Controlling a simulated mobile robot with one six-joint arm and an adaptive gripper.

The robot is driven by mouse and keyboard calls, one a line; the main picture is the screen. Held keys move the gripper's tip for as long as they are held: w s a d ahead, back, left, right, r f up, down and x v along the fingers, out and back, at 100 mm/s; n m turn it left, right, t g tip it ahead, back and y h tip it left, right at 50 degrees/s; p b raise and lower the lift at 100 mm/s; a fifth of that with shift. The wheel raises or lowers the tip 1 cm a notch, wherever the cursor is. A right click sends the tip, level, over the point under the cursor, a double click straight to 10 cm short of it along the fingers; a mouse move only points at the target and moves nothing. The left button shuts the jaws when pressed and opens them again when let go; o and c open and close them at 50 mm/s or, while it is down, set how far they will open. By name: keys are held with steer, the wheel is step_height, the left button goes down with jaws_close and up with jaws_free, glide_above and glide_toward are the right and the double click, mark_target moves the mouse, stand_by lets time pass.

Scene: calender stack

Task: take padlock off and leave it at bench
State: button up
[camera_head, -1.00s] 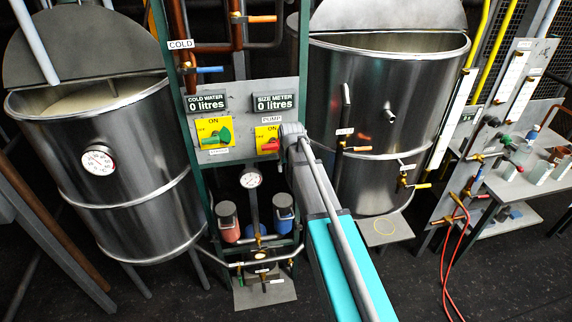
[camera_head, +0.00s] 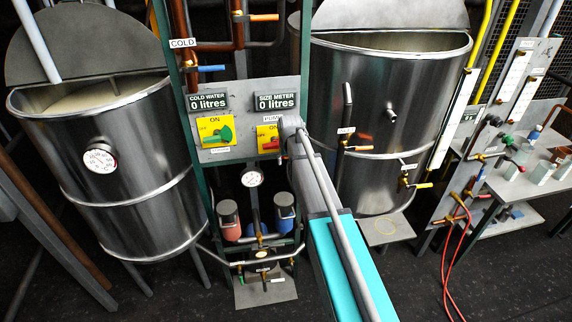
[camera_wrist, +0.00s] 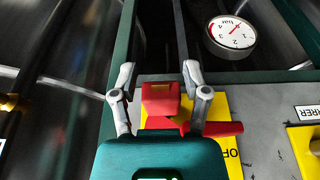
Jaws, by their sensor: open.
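In the wrist view a red block-shaped padlock (camera_wrist: 160,98) sits at a red switch handle (camera_wrist: 215,129) on a yellow plate (camera_wrist: 218,108). My gripper (camera_wrist: 158,72) is open, with one finger on each side of the padlock. I cannot tell whether either finger touches it. In the head view my gripper (camera_head: 290,126) is at the pump switch (camera_head: 268,137) on the grey panel and hides the padlock. The bench (camera_head: 492,186) stands at the far right, away from my gripper.
The grey panel (camera_head: 240,92) also carries a green-handled switch (camera_head: 222,134). Steel vessels stand at left (camera_head: 130,165) and right (camera_head: 375,100) of the panel. Several small items stand on the bench. A round gauge (camera_wrist: 232,34) is near the gripper in the wrist view.

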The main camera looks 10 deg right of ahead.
steer(key=shift+w, duration=1.6)
steer(key=c, duration=0.8)
jaws_close()
steer(key=shift+s, duration=0.85)
steer(key=shift+s, duration=0.7)
steer(key=shift+s, duration=0.35)
